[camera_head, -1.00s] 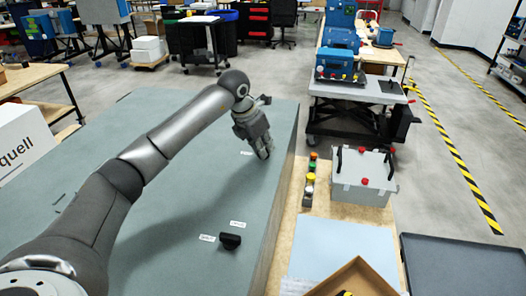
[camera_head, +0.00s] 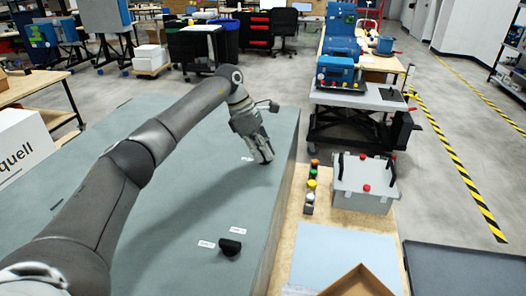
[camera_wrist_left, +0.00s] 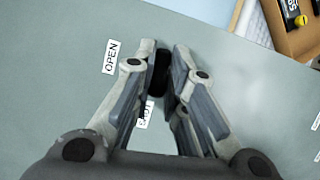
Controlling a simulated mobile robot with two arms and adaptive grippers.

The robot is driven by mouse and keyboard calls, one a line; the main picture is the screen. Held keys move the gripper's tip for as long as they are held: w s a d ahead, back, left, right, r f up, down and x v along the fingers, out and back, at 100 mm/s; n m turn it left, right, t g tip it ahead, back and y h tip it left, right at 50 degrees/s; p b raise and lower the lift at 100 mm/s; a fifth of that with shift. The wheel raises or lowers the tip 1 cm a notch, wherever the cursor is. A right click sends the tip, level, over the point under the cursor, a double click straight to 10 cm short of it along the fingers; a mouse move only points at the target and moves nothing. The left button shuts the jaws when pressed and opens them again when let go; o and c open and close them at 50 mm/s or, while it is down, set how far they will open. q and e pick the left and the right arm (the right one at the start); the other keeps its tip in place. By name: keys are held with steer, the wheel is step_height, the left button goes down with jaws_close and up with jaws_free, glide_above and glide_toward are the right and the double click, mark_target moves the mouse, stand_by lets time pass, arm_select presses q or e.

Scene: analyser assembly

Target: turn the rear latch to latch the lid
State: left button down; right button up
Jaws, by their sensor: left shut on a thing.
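The rear latch is a black knob (camera_wrist_left: 161,72) on the grey-green lid (camera_head: 150,225). In the left wrist view it sits between the fingertips of my left gripper (camera_wrist_left: 162,68), which is shut on it. An OPEN label (camera_wrist_left: 111,56) lies left of the latch. A second label (camera_wrist_left: 145,113) is partly hidden behind the fingers. In the head view my left gripper (camera_head: 263,158) reaches down to the far right part of the lid, and its fingers hide the rear latch. Another black latch (camera_head: 230,246) with two labels sits nearer on the lid. My right gripper is not in view.
Right of the lid stand a column of coloured buttons (camera_head: 311,187) and a grey box (camera_head: 363,184) with black handles and red knobs. A cardboard box (camera_head: 362,281) and a dark tray (camera_head: 462,268) are at the lower right. The lid around the latch is clear.

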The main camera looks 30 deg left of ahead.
arm_select(q)
steer(key=shift+w+r+m, duration=0.1)
steer(key=shift+m, duration=0.4)
steer(key=shift+g, duration=0.3)
steer(key=c, duration=1.5)
jaws_free()
steer(key=shift+o, duration=0.2)
steer(key=v, duration=1.2)
